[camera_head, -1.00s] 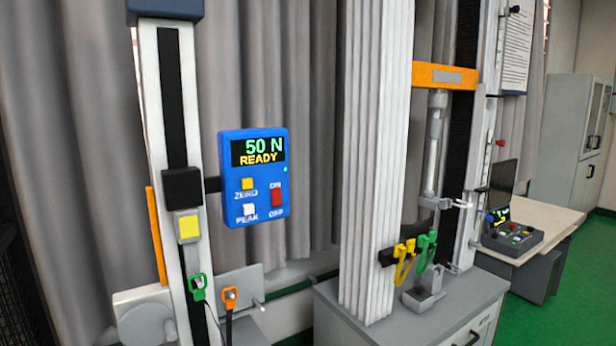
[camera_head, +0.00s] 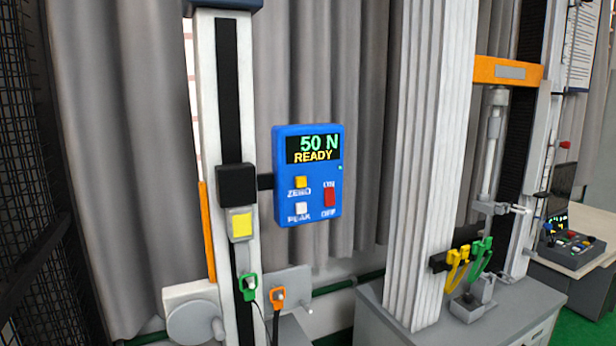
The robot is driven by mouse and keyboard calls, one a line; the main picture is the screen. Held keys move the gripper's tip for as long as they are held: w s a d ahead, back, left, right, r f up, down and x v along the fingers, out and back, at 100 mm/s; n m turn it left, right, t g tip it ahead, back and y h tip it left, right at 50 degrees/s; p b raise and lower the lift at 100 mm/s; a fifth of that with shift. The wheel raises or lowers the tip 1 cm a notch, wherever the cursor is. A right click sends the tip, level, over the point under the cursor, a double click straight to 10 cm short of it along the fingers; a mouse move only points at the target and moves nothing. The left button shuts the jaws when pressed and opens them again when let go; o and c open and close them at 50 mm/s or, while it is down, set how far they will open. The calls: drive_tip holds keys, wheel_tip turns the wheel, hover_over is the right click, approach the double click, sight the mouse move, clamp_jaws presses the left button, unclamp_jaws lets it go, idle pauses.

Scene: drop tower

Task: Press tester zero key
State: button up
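The blue tester box (camera_head: 308,175) hangs beside a tall white column (camera_head: 224,150), near the middle of the head view. Its display (camera_head: 313,149) reads "50 N READY". The yellow zero key (camera_head: 300,182) sits at the upper left under the display, with the label ZERO below it. A white peak key (camera_head: 301,208) is under it, and a red ON/OFF switch (camera_head: 329,196) is to the right. My gripper is not in view, so nothing of mine touches the tester here.
Green (camera_head: 248,287) and orange (camera_head: 277,297) clips hang low by the column. A testing frame with an orange crossbeam (camera_head: 508,71) stands at the right on a grey cabinet (camera_head: 400,325). Black mesh (camera_head: 35,150) borders the left. Grey curtains hang behind.

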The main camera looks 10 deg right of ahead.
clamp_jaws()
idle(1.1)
